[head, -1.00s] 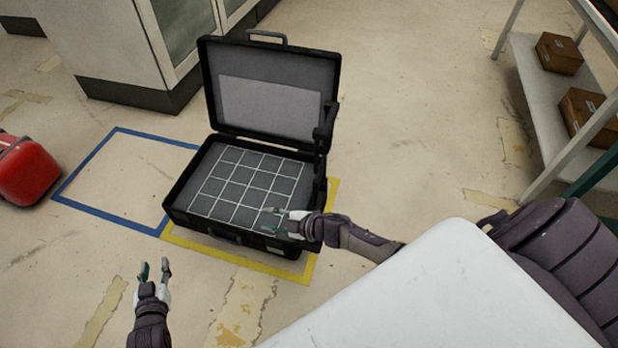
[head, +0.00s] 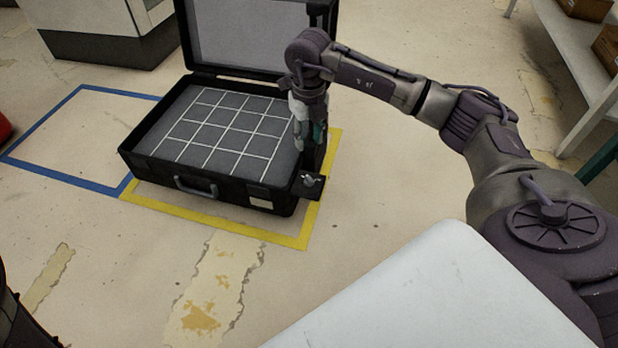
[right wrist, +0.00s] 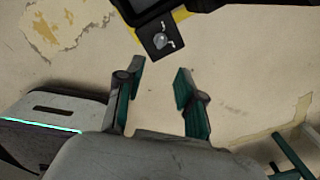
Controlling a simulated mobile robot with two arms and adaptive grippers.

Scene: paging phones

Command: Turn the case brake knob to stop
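The open black case (head: 210,190) stands on the floor with its lid raised and a white grid inside. A small grey knob (head: 309,181) sits on a black plate at the case's front right corner. It also shows in the right wrist view as a grey knob (right wrist: 160,41) on the dark plate, ahead of the fingertips. My right gripper (head: 308,146) points down above and behind the knob, by the case's right side. In the right wrist view my right gripper (right wrist: 157,72) is open and empty, apart from the knob. My left gripper is out of view.
Yellow floor tape (head: 270,237) borders the case, and a blue taped rectangle (head: 60,182) lies left of it. A cabinet (head: 95,20) stands behind at the left, a shelf (head: 570,45) at the right. A white surface (head: 440,290) fills the lower right.

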